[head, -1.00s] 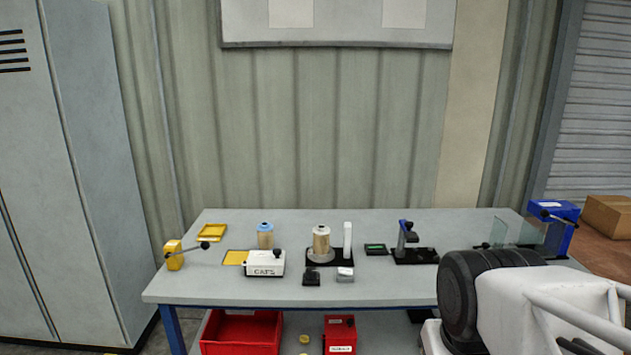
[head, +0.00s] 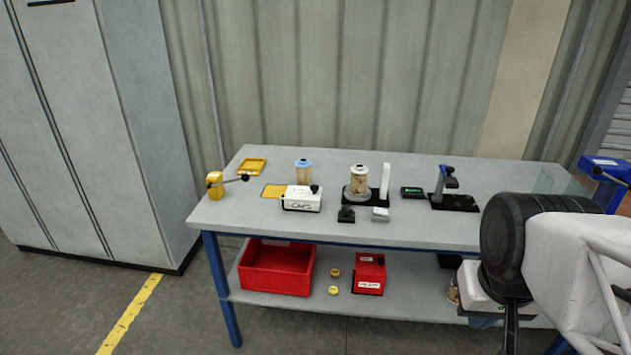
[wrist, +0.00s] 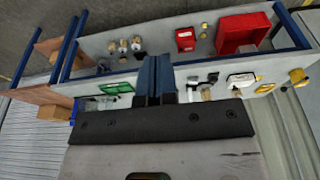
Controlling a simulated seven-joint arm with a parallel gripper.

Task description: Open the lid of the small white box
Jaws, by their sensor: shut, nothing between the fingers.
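A small white box (head: 300,202) marked CAPS sits on the grey tabletop, left of the middle, in the head view. Its lid looks shut, and a black knob (head: 314,188) shows at its upper right. In the wrist view the white box (wrist: 241,80) is small, to the right of the fingers. My gripper (wrist: 154,62) is shut and empty, with its two blue fingers together. It is well apart from the box. The fingers cannot be made out in the head view, where my arm fills the right side.
Cartridges stand behind the box (head: 304,173) and on a black stand (head: 358,182). A yellow lever device (head: 215,186) is to its left. A blue and black press (head: 447,185) is further right. The shelf below holds a red bin (head: 276,268) and red box (head: 370,273).

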